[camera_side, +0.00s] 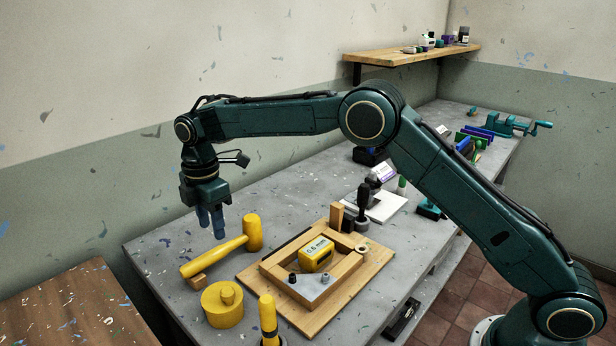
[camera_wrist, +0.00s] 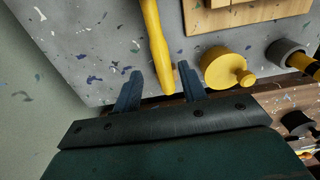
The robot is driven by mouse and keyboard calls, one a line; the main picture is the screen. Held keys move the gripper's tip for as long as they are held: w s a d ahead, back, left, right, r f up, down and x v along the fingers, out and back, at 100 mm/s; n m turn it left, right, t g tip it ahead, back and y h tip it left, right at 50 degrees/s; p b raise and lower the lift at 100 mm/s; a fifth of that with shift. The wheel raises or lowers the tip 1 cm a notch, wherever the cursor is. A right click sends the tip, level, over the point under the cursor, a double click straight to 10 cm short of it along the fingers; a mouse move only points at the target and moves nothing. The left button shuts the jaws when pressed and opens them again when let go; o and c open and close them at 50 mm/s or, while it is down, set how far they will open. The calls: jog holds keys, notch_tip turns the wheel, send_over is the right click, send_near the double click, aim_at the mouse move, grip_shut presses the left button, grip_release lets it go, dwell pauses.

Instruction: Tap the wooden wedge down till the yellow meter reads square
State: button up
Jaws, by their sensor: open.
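My gripper (camera_side: 211,224) is open and empty above the handle. In the wrist view the handle (camera_wrist: 157,38) runs between the open fingers (camera_wrist: 159,71); I cannot tell how high they are above it. The yellow meter (camera_side: 316,256) sits inside a wooden frame (camera_side: 345,272) and reads what looks like 0.6 mm. An upright wooden piece (camera_side: 336,217) at the frame's back corner appears to be the wedge. The meter and wedge are outside the wrist view.
The frame lies on a wooden board (camera_side: 254,277). A round yellow pot (camera_side: 222,305) and a yellow-handled tool (camera_side: 268,318) stand in front. A black-handled tool (camera_side: 363,205) stands near the wedge. The bench left of the mallet is clear.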

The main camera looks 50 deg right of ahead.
aim_at(216, 249)
jog(key=shift+f, duration=3.4)
grip_shut()
jog(key=shift+r, duration=0.15)
jog(key=shift+r, duration=3.35)
jog(key=shift+d, duration=0.1)
jog(key=s+d+r+m, duration=0.2)
jog(key=s+d+r, duration=0.2)
jog(key=d+r, duration=0.2)
jog(key=s+d+r+m, duration=0.2)
jog(key=s+d+r, duration=0.2)
jog(key=d, duration=0.7)
notch_tip(216, 249, up, 2)
jog(key=shift+r+m, duration=0.1)
jog(key=shift+m, duration=0.2)
jog(key=shift+s+d, duration=0.1)
